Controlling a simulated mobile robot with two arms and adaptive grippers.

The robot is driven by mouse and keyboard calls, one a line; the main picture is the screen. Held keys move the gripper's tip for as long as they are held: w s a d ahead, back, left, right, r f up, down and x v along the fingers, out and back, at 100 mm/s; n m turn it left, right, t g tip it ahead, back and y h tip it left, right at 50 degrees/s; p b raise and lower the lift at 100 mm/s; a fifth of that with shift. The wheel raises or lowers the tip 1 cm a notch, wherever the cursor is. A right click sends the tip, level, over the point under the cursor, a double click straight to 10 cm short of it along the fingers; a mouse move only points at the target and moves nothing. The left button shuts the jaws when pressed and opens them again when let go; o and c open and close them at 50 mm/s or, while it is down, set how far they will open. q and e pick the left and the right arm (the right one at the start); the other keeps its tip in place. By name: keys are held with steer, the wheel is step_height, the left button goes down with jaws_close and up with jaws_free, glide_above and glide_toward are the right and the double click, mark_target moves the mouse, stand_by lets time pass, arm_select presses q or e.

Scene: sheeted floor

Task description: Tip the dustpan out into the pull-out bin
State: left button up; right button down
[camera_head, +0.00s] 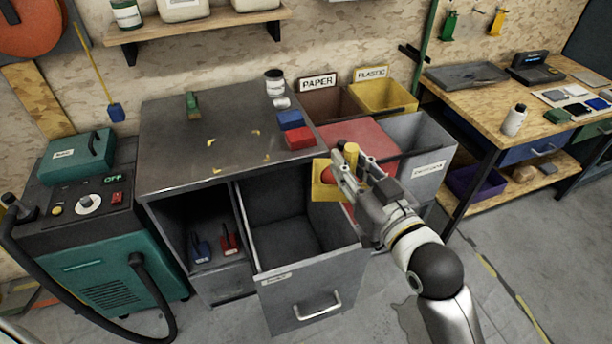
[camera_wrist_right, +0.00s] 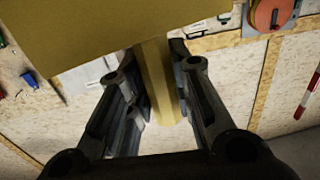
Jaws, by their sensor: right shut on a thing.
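A yellow dustpan (camera_head: 323,190) is held in my right gripper (camera_head: 347,174), above the right rim of the pull-out bin. In the right wrist view, the yellow handle (camera_wrist_right: 157,85) stands between the two fingers, and the flat yellow pan (camera_wrist_right: 110,30) lies beyond them. The pan looks tilted; whether anything lies in it cannot be told. The grey pull-out bin (camera_head: 308,294) is drawn out from under the metal bench, open at the top; the part of its inside that shows looks empty. My left gripper is out of view.
The metal bench top (camera_head: 170,150) carries a few small yellow scraps, a blue block (camera_head: 290,119) and a red block (camera_head: 299,137). Paper (camera_head: 318,103) and plastic (camera_head: 385,98) bins stand behind. Red and blue tools (camera_head: 229,240) lie in the open left compartment.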

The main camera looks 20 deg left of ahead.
steer(key=a+f+n+g+y+b, duration=0.1)
steer(key=a+f+n+g+y, duration=0.25)
steer(key=a, duration=0.45)
steer(key=w+a+f+m+g+h+p, duration=0.3)
steer(key=w+a+g+h+p, duration=0.3)
steer(key=w+g, duration=0.3)
steer(key=shift+w+a+f+m+h+p, duration=0.3)
steer(key=shift+w+a+m+h, duration=0.25)
steer(key=shift+w+h, duration=0.45)
